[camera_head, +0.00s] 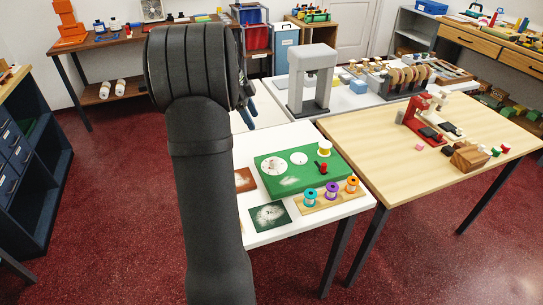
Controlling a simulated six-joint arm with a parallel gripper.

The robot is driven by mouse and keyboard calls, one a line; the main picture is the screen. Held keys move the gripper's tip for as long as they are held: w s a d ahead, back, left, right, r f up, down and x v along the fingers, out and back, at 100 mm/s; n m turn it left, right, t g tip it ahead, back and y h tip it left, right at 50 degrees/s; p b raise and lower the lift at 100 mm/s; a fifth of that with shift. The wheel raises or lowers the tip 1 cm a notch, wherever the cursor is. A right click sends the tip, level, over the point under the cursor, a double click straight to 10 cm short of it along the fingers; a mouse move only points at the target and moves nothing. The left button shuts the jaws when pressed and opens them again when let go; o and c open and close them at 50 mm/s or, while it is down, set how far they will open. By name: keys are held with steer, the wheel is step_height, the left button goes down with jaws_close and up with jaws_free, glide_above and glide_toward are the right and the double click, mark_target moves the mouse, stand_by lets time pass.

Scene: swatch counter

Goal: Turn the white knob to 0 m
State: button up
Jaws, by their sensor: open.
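A green box-shaped device (290,183) lies on the white table. On its top are a larger white dial (273,165) with small dark and reddish marks and a smaller plain white disc (299,158). I cannot tell for sure which of these is the white knob, and its setting is too small to read. A red knob or lever (322,168) and a white-and-yellow spool (323,148) are at the device's right side. My gripper (249,117) shows only in part, as dark blue fingers past my arm, open, behind and left of the device and apart from it.
Blue, purple and orange spools stand on a wooden strip (328,203) at the device's front. A dark green swatch (270,216) and a brown one (244,180) lie to its left. A grey press frame (311,80) stands behind. A wooden table (440,140) adjoins at right.

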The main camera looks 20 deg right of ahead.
mark_target(274, 160)
steer(key=x, duration=1.7)
steer(key=shift+s+f, duration=0.1)
steer(key=shift+f, duration=0.05)
steer(key=shift+c, duration=0.2)
steer(key=c, duration=0.9)
